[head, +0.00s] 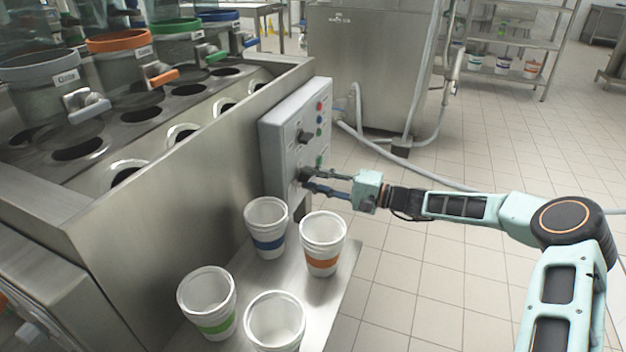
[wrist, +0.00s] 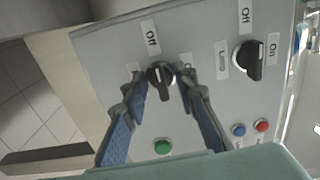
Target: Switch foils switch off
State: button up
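The grey control box (head: 290,140) on the side of the steel machine carries two black rotary knobs. In the wrist view the nearer knob (wrist: 161,80) has an "Off" label above it, and labels at its sides are partly hidden by my fingers. The other knob (wrist: 248,60) has "Off" above and "On" to its right. No label naming the foils is readable. My gripper (wrist: 160,82) is open, with one finger on each side of the nearer knob. I cannot tell whether the fingers touch it. In the head view my gripper (head: 304,181) is at the box's lower part.
Green (wrist: 162,147), blue (wrist: 238,130) and red (wrist: 262,125) buttons sit on the panel. Several white cups, one with an orange band (head: 322,262), stand on a steel shelf (head: 338,300) below the box. A grey hose (head: 365,140) runs behind. Tiled floor to the right is open.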

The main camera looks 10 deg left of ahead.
jog(key=s+d, duration=0.1)
jog(key=d, duration=1)
jog(key=shift+s+d, duration=0.35)
